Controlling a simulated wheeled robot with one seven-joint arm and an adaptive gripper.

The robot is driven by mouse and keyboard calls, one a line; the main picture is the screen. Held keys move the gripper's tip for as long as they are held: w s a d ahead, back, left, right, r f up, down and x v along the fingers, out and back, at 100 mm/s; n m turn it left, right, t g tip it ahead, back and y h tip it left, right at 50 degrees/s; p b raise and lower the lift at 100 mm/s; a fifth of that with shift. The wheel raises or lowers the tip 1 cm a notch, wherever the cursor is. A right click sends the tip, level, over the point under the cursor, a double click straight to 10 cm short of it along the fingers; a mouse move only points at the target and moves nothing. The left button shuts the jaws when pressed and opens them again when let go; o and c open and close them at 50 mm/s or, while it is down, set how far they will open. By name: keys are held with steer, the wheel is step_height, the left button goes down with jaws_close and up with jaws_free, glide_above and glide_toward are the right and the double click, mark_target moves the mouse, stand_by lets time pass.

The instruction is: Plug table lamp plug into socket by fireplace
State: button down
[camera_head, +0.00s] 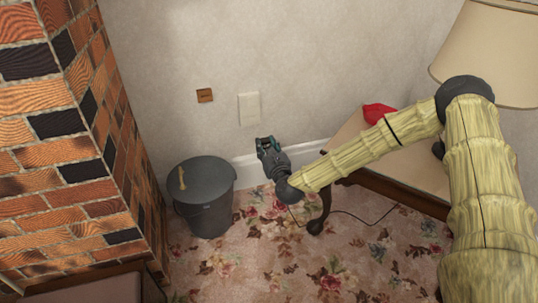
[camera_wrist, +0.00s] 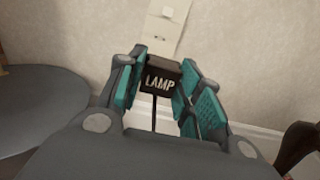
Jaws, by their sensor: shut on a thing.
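A black plug marked "LAMP" (camera_wrist: 160,78) is held between the teal finger pads of my gripper (camera_wrist: 163,90), with its cord hanging down below it. In the head view my gripper (camera_head: 268,150) is in front of the wall, below and a little right of a pale wall plate (camera_head: 249,108). That plate also shows in the wrist view (camera_wrist: 165,28), beyond the plug and apart from it. A small brown wall plate (camera_head: 205,95) is to its left. The table lamp's beige shade (camera_head: 490,50) is at the upper right.
A dark lidded bucket (camera_head: 207,205) stands on the floral carpet left of my gripper. The brick fireplace (camera_head: 75,140) fills the left. A wooden side table (camera_head: 395,185) with a red object (camera_head: 378,113) is at the right. A thin cord (camera_head: 360,217) runs below the table.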

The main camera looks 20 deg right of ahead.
steer(key=w+b, duration=0.6)
steer(key=w, duration=0.8)
steer(key=shift+w+a, duration=0.3)
steer(key=shift+w, duration=0.1)
stand_by(0.4)
steer(key=shift+b, duration=0.7)
stand_by(1.4)
steer(key=shift+w+b, duration=0.8)
steer(key=shift+w, duration=0.65)
stand_by(0.8)
steer(key=c, duration=0.9)
jaws_free()
steer(key=shift+a+r, duration=0.1)
steer(key=s, duration=1.2)
steer(key=shift+d, duration=0.25)
